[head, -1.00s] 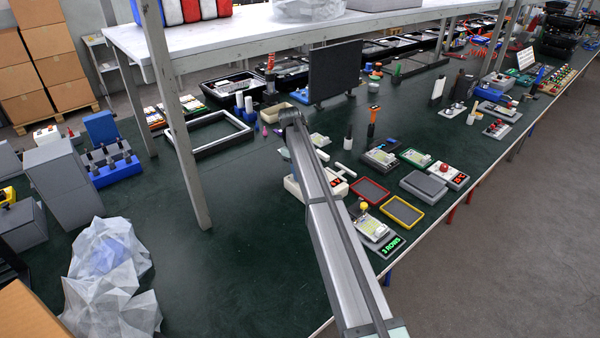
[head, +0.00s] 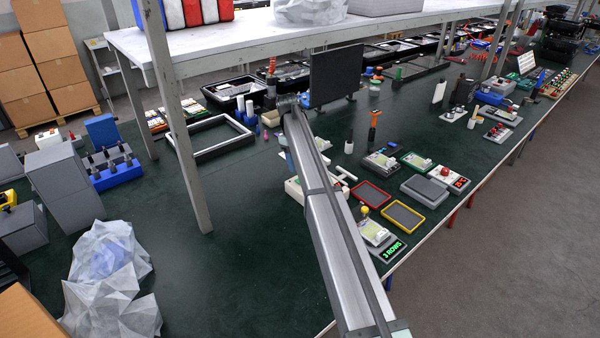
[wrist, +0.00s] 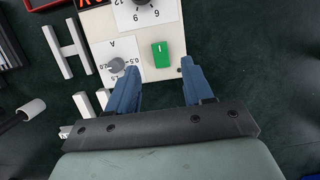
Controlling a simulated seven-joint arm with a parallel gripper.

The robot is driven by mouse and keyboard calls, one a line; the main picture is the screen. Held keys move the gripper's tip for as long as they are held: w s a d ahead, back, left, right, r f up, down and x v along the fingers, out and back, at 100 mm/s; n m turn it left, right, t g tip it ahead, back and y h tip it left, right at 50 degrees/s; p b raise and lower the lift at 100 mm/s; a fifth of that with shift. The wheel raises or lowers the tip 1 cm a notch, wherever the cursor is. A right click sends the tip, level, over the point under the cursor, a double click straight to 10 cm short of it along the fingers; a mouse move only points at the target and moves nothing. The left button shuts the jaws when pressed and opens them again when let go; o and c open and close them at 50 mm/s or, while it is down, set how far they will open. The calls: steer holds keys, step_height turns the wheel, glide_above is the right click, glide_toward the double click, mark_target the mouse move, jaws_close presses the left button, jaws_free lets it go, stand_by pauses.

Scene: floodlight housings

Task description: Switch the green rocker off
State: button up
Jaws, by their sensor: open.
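The green rocker (wrist: 160,53) sits on a cream control panel (wrist: 142,66) in the wrist view, with a light mark on its upper part. My gripper (wrist: 156,64) is open and empty, its two blue fingers pointing at the panel's near edge. The rocker lies between the line of the fingers, just beyond the fingertips and nearer the right one. The left finger overlaps the panel close to a grey knob (wrist: 117,66). In the head view the cream housing (head: 294,189) is partly hidden behind my arm, and the rocker cannot be made out there.
A dial (wrist: 146,10) and a red-lit display (wrist: 90,2) are at the panel's far end. Green bench surface (wrist: 240,60) is clear to the right. A dark upright screen (head: 335,74) stands beyond my arm.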

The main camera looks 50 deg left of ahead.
steer(key=v, duration=0.8)
steer(key=shift+r, duration=0.1)
